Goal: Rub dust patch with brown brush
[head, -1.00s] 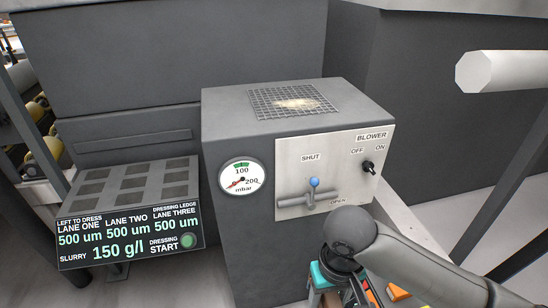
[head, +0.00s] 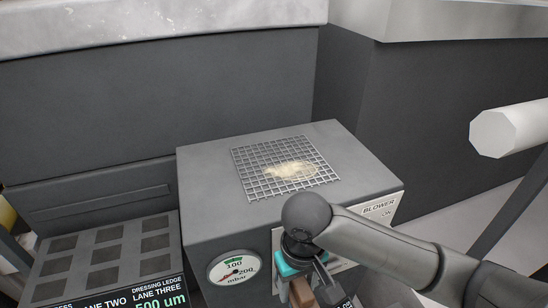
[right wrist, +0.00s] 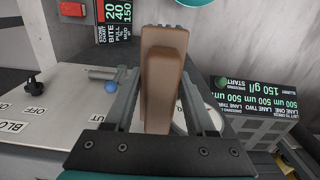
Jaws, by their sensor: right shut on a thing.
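The dust patch (head: 292,171) is a pale, cream-coloured smear on a square wire grid (head: 250,183) set in the top of the grey blower box (head: 205,165). My right gripper (head: 301,284) is in front of the box, below the level of its top and apart from the dust. It is shut on the brown brush (right wrist: 163,75), which fills the gap between the fingers in the right wrist view. In the head view only a small brown part of the brush (head: 301,293) shows below my wrist. My left gripper is not in view.
The box front carries a pressure dial (head: 234,270) and a blower panel (head: 380,209); the panel's lever with a blue knob (right wrist: 111,87) shows in the right wrist view. A dressing ledge (head: 110,255) stands left. A pale bar (head: 508,132) juts in at right. Space above the grid is clear.

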